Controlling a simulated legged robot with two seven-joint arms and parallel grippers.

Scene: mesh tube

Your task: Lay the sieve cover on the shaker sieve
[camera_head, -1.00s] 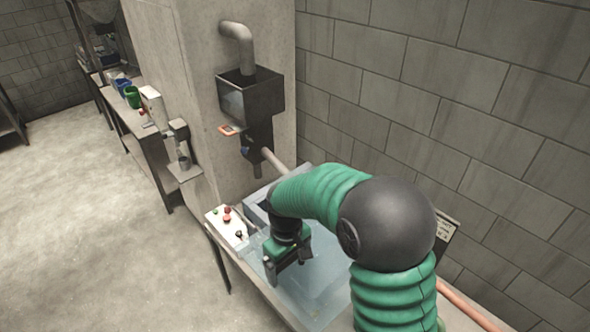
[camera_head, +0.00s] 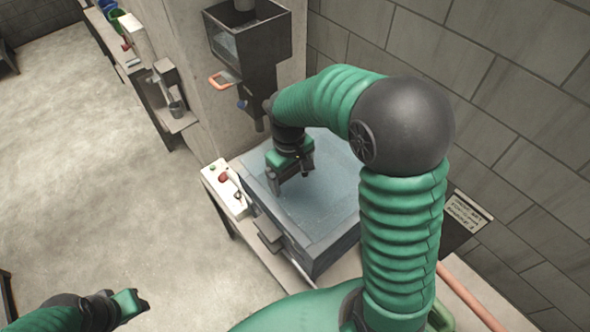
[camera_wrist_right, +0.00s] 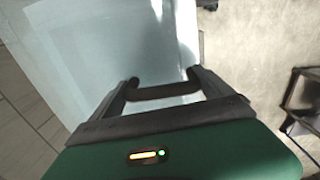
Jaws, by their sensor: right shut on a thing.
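The sieve cover is a pale blue, translucent sheet (camera_head: 325,190) over the top of the shaker sieve, a grey box (camera_head: 318,258) on the bench by the wall. I cannot tell whether the cover touches the sieve's rim. My right gripper (camera_head: 288,184) points down at the cover's left part. In the right wrist view, its fingers (camera_wrist_right: 165,88) are shut on a dark bar-like handle, with the pale cover (camera_wrist_right: 100,45) beyond. My left gripper (camera_head: 138,302) is at the lower left, away from the sieve; its jaws are unclear.
A white control box (camera_head: 226,190) with red and green buttons stands left of the sieve. A dark hopper (camera_head: 250,50) with an orange handle (camera_head: 219,80) hangs on the pillar behind. A block wall (camera_head: 490,110) bounds the right. Open floor (camera_head: 90,180) lies left.

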